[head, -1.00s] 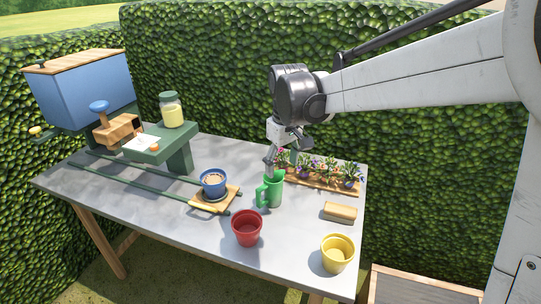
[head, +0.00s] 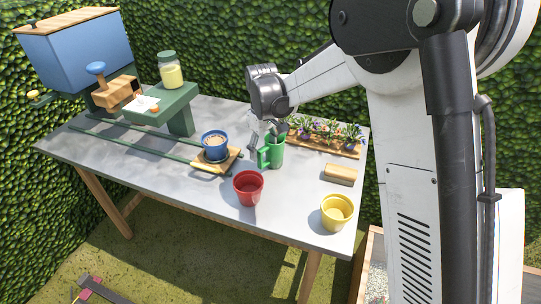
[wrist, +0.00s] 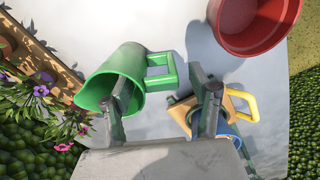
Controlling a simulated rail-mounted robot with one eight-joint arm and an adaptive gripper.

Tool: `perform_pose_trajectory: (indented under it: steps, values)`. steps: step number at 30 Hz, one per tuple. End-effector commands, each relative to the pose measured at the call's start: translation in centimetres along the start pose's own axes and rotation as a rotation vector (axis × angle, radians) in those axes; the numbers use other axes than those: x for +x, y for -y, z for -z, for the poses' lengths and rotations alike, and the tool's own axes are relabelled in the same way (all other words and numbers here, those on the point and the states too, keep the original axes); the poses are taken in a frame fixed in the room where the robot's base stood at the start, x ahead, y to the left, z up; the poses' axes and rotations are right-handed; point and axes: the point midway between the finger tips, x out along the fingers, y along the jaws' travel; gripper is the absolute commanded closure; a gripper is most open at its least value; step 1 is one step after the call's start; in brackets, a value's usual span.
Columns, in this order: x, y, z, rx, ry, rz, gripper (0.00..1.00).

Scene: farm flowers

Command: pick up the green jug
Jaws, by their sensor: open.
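The green jug (head: 276,152) stands upright on the grey table, its handle on the left side in the head view. In the wrist view the jug (wrist: 118,75) lies left of centre, its handle (wrist: 165,72) pointing right. My gripper (head: 262,135) is right at the jug's top, with its fingers apart. In the wrist view my gripper (wrist: 160,80) has one finger overlapping the jug's mouth and the other to the right beyond the handle. I cannot tell whether the first finger is inside the jug or above it. Nothing is gripped.
A planter of flowers (head: 325,146) stands close behind the jug. A red pot (head: 248,188), yellow pot (head: 337,212) and tan block (head: 340,174) are in front and right.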

Motion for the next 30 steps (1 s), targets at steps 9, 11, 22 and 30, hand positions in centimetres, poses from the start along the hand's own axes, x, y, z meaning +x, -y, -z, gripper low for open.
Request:
perform_pose_trajectory:
  steps: [9,11,22,30]
  values:
    - [1.9,0.0,0.0,0.000,0.000,0.000,0.43]
    - [2.7,0.0,0.0,0.000,0.000,0.000,0.43]
    - [6.2,0.0,0.0,0.000,0.000,0.000,0.43]
    - [6.2,0.0,0.0,0.000,0.000,0.000,0.62]
